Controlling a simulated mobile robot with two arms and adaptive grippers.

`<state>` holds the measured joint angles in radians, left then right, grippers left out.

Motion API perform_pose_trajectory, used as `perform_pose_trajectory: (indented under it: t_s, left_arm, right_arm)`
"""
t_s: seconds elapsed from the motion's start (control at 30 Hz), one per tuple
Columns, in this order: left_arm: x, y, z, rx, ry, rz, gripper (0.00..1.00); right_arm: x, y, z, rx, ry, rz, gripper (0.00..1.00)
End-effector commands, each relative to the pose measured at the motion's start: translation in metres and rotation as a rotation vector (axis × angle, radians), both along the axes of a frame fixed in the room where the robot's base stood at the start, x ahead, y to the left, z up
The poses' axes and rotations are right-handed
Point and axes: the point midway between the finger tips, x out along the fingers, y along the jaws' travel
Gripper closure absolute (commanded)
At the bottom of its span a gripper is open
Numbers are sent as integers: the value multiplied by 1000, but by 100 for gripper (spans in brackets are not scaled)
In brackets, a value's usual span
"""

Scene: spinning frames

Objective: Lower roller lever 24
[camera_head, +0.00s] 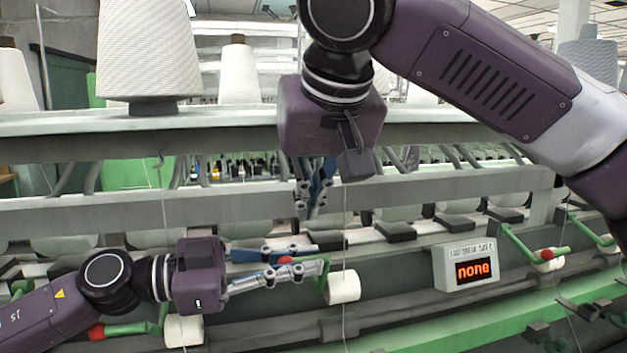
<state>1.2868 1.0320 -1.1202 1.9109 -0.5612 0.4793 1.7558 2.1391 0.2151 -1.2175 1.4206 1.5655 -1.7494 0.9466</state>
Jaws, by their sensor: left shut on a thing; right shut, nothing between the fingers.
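My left gripper (290,262) reaches in from the left. It is shut on the red knob (286,260) of a green roller lever (322,278), whose arm shows just beyond the fingertips. A white roller (344,287) sits to the right of that lever. The fingers hide part of the lever, and I cannot read a number on it. My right gripper (312,205) hangs from above, fingers down, in front of the grey rail. It is shut and empty, above and slightly right of the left fingers, apart from the lever.
A sign box (466,266) reading "none" stands to the right. Other green levers with red knobs are at the right (547,254) and lower left (97,332). A large thread cone (149,50) stands on the upper shelf. Thin threads hang down past the rollers.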

Motion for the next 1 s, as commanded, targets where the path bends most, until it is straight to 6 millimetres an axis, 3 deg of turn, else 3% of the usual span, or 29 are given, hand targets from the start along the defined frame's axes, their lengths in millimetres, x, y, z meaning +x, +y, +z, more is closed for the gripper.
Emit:
perform_pose_trajectory:
  t_s: [0.1, 0.33, 0.83, 1.0]
  left_arm:
    - [0, 0, 0, 1, 0, 1, 100]
    - [1, 0, 0, 1, 0, 1, 100]
    - [0, 0, 0, 1, 0, 1, 100]
    - [0, 0, 0, 0, 0, 1, 100]
  right_arm:
    - [13, 4, -21, -2, 3, -1, 100]
    - [7, 2, -49, -1, 0, 0, 100]
    - [5, 2, -58, 1, 0, 1, 100]
    - [0, 0, -71, -1, 5, 3, 100]
